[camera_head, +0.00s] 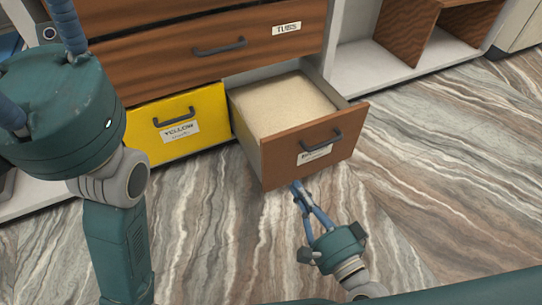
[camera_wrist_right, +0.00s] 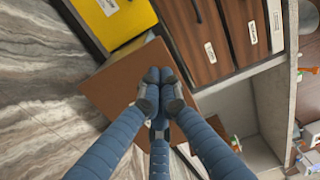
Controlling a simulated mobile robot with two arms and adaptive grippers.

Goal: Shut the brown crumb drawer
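The brown crumb drawer (camera_head: 284,160) is pulled out at the bottom right of the cabinet in the head view. It holds pale crumbs and has a dark handle (camera_head: 321,141) and a white label. My right gripper (camera_head: 297,186) is at the lower edge of its front, fingers together; whether it touches is unclear. In the right wrist view, the closed fingertips (camera_wrist_right: 161,75) lie over a brown panel (camera_wrist_right: 115,85), apparently this drawer; nothing shows between them. My left gripper (camera_head: 38,62) is close to the camera at the left, fingers spread, tips out of frame.
A yellow drawer (camera_head: 178,123) left of the brown one is flush with the cabinet. A wide brown drawer (camera_head: 200,50) above is shut. Open shelves (camera_head: 408,35) stand at the upper right. The streaked floor (camera_head: 420,170) in front is clear.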

